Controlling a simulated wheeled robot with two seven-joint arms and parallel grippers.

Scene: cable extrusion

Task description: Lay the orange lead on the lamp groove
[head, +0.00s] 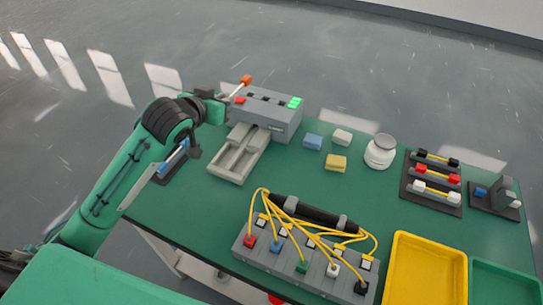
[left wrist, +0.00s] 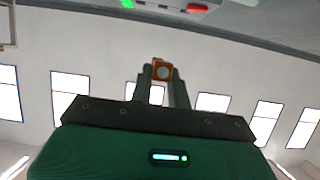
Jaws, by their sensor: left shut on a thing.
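My left gripper (head: 226,95) is shut on the orange lead (head: 246,79), whose orange end points up and to the right, with a pale stretch below it. The lead is held in the air at the back left edge of the grey lamp box (head: 281,119), which has lit green lamps (head: 295,103) on its top right. In the left wrist view the lead's orange end (left wrist: 162,70) shows between the two fingers. Dark slots and a red piece (head: 240,100) show on the box top; I cannot tell which slot is the lamp groove. My right gripper is out of view.
A pale grey grooved tray (head: 228,167) lies in front of the box. Blue (head: 313,141), white (head: 342,136) and yellow (head: 336,163) blocks and a white jar (head: 380,151) stand to the right. A grey socket block with yellow cables (head: 320,268) fills the front.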

